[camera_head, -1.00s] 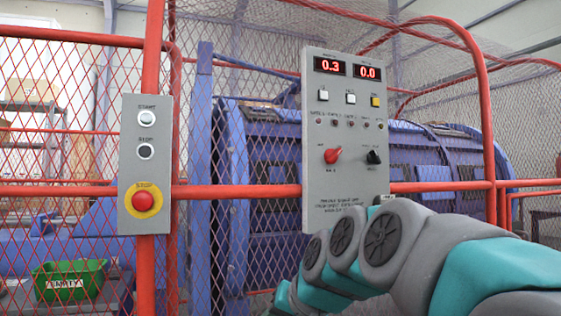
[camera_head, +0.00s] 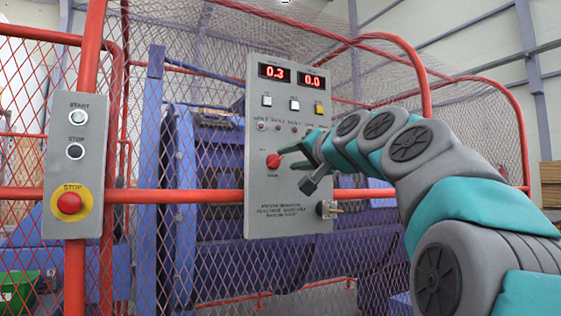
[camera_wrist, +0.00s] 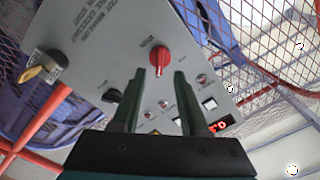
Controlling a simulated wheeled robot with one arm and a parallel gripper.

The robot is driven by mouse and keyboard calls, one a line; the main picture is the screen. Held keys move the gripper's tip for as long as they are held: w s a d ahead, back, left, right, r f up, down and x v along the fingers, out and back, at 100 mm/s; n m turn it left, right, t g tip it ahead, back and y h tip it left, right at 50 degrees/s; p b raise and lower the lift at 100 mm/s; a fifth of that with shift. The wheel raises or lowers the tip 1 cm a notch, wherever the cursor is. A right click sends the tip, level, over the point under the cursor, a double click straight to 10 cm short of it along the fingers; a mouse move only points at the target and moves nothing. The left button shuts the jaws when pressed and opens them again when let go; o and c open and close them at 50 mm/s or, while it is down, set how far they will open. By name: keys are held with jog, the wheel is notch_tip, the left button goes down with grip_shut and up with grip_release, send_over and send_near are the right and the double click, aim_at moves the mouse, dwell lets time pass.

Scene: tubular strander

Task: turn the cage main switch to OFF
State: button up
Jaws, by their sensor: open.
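The grey control panel (camera_head: 262,205) is on the red-framed mesh cage. Its red rotary switch (camera_head: 273,161) is at mid-height on the left; the lettering beside it is too small to read. The wrist view shows the red switch (camera_wrist: 159,55) just beyond and roughly centred between my fingertips. My gripper (camera_head: 300,157) is open and empty in front of the panel, just right of the red switch; contact cannot be told. A black knob (camera_wrist: 112,95) lies beside the left finger in the wrist view; my gripper hides it in the head view.
A brass-coloured key or lock (camera_head: 328,209) sticks out at the panel's lower right. Push buttons and two red displays (camera_head: 292,76) are above. A START/STOP box (camera_head: 75,130) with a red stop button (camera_head: 70,203) stands left. A red rail (camera_head: 170,196) crosses behind.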

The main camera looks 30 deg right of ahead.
aim_at(278, 161)
jog(key=shift+w+a, duration=0.1)
jog(key=shift+w, duration=2.6)
grip_shut()
